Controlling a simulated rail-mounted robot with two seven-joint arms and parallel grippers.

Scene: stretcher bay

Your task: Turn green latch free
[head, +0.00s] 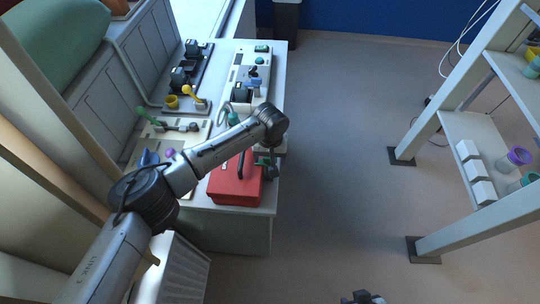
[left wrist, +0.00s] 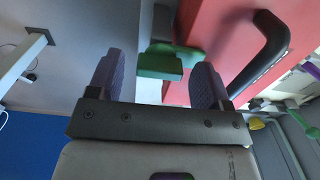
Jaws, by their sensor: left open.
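The red case (head: 235,186) with a black handle (head: 241,165) stands at the near end of the counter. In the left wrist view the red case (left wrist: 232,35) fills the upper right, with its black handle (left wrist: 268,50) beyond the right finger. The green latch (left wrist: 160,62) is at the case's edge, between the fingertips of my left gripper (left wrist: 157,68). The gripper is open, and I see a gap beside the left finger; contact with the right finger is unclear. In the head view my left gripper (head: 268,164) is at the case's right side, largely hidden by its arm.
The counter (head: 225,222) holds a panel with a green lever (head: 147,115), a yellow lever (head: 190,92) and a yellow cup (head: 172,102). The floor (head: 340,150) right of the counter is clear up to a shelf rack (head: 470,125). A dark part, perhaps mine, shows at the bottom edge.

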